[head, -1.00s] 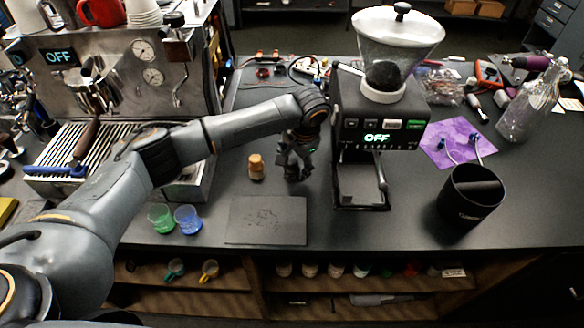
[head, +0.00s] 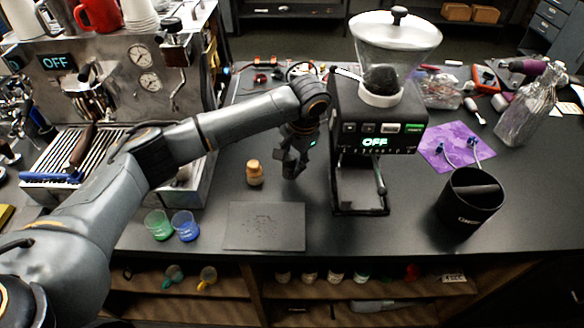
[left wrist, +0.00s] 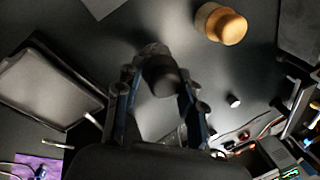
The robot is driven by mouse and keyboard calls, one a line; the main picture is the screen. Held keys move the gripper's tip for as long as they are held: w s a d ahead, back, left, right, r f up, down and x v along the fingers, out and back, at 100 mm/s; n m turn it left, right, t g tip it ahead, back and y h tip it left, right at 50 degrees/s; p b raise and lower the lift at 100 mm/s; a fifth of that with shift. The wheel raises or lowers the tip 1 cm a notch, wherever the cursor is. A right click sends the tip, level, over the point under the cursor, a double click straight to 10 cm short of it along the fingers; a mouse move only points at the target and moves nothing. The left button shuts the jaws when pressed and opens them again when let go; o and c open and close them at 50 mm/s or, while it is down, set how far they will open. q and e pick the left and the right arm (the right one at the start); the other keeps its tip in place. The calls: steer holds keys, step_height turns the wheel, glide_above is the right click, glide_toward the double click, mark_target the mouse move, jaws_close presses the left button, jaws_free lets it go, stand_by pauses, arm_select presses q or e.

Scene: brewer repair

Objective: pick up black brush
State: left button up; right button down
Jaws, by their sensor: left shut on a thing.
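My left gripper (head: 291,168) is between the wooden-topped piece and the grinder, with its fingers pointing down over the counter. In the left wrist view, its fingers are shut on a dark, rounded thing, the black brush (left wrist: 160,75). Only its end shows clearly there. In the head view the brush is hard to tell from the dark fingers and counter, and I cannot tell whether it is clear of the counter. My right gripper is not in view.
The small wooden piece (head: 254,173) stands just left of the gripper. The grinder (head: 376,125) is close on the right. A dark mat (head: 264,226) lies in front, with green (head: 158,224) and blue (head: 186,225) cups to its left. A black knock bin (head: 470,203) stands right.

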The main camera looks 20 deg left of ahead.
arm_select(q)
steer(key=s+d+r+b, duration=0.1)
steer(key=s+d+r, duration=0.1)
steer(key=s+r, duration=0.7)
steer(key=s, duration=0.4)
steer(key=shift+s+d+r, duration=0.3)
steer(key=shift+s+r, duration=0.05)
steer(key=shift+s, duration=0.05)
